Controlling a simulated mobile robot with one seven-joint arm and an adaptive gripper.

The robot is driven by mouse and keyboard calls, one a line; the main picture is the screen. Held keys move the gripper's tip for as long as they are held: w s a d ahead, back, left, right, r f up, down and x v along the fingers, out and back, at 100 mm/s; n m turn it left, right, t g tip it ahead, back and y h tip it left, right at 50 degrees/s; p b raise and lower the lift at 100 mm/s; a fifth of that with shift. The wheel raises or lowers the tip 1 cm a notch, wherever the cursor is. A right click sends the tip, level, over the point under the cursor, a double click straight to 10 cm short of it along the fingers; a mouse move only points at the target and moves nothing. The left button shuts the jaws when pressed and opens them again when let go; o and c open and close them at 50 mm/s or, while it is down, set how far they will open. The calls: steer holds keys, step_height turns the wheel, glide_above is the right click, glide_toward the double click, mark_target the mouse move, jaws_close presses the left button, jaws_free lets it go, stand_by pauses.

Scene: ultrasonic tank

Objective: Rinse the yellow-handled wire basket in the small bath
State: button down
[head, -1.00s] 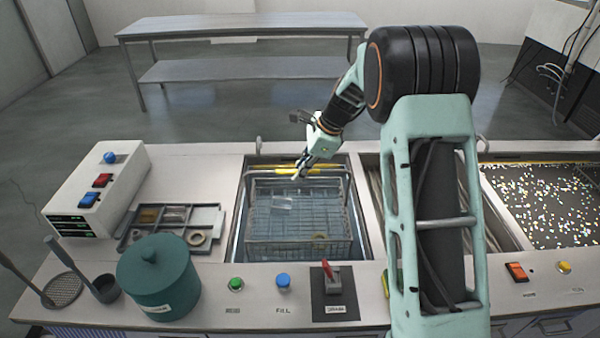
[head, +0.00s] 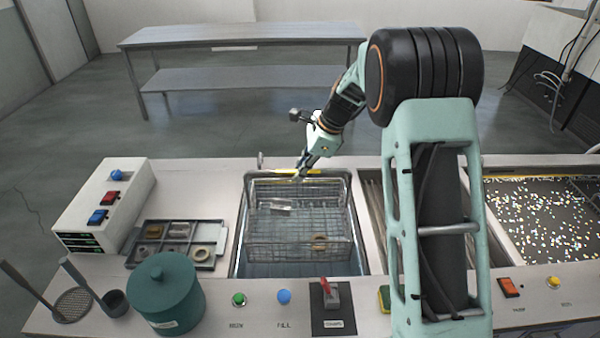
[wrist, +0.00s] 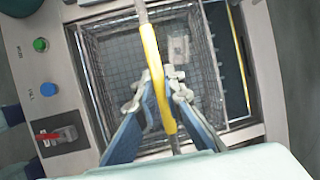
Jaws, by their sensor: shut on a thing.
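My gripper (head: 304,168) is shut on the yellow handle (wrist: 152,50) of the wire basket. It also shows close up in the wrist view (wrist: 161,80), with a finger on each side of the handle. The wire basket (head: 288,248) hangs upright over or within the rectangular metal bath (head: 300,270) at the counter's middle. A pale, clear-looking piece (head: 281,206) and a tan ring (head: 319,243) lie in the basket. A strip of the bath shows in front of the basket. I cannot tell how deep the basket sits or where the liquid level is.
Right of my arm is a larger bath (head: 540,220) with a bright speckled surface. A grey parts tray (head: 205,265), a teal lidded pot (head: 165,292) and a white control box (head: 105,205) stand left. A red-handled switch (head: 329,295) and buttons line the front.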

steer(key=shift+r+p, duration=0.95)
steer(key=shift+r, duration=1.9)
stand_by(3.9)
